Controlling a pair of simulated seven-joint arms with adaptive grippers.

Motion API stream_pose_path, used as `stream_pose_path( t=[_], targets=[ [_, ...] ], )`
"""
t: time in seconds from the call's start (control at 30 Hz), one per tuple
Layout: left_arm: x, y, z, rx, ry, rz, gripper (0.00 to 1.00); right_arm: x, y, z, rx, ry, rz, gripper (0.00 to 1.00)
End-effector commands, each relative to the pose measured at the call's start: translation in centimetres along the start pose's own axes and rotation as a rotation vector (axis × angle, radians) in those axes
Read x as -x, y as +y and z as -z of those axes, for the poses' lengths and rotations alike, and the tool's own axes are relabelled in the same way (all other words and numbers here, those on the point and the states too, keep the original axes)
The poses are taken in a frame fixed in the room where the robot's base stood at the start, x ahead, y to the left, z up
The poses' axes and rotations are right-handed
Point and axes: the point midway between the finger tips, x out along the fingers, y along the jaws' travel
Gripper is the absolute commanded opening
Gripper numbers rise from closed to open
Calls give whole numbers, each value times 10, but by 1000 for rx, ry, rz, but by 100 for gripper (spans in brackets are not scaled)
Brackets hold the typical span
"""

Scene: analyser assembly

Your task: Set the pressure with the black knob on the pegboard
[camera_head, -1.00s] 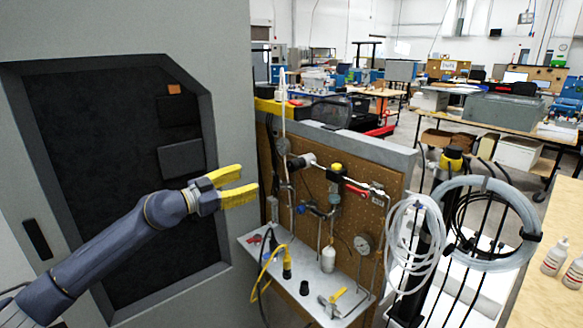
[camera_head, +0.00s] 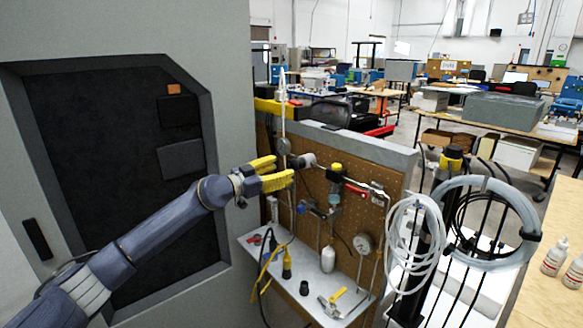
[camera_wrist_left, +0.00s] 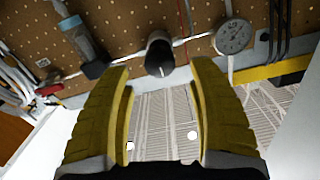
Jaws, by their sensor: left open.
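The black knob (camera_head: 304,160) sticks out from the upper left part of the brown pegboard (camera_head: 352,222). In the left wrist view the knob (camera_wrist_left: 159,55) is dark and round-ended, ahead of and roughly centred between my fingers. My left gripper (camera_head: 284,171) has yellow fingers, is open, and is just left of the knob in the head view. The fingers (camera_wrist_left: 160,72) hold nothing, and the knob appears just beyond their tips. A round white-faced gauge (camera_wrist_left: 233,36) is right of the knob in the wrist view. My right gripper is not in view.
A valve with a red handle (camera_head: 356,190) and a lower gauge (camera_head: 363,243) are on the pegboard. A white shelf (camera_head: 322,305) below holds fittings and a white bottle (camera_head: 328,260). Coiled clear tubing (camera_head: 414,244) hangs at right. A grey cabinet (camera_head: 228,90) stands at left.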

Motion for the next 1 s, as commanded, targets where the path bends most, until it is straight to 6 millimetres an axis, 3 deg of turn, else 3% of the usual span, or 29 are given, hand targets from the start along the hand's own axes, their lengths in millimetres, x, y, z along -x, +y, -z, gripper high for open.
stream_pose_path(
  t=[0.1, 0.33, 0.87, 1.0],
  targets=[
    [-19, 1, 1, 2, 0, -1, 59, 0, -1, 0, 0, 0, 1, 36],
    [-40, 0, 0, 1, 0, -1, 59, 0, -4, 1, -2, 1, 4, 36],
    [-48, 0, 0, 0, 0, -1, 61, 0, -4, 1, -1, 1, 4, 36],
    [-48, 0, 0, 0, 0, -1, 45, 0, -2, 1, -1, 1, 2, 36]
  ],
)
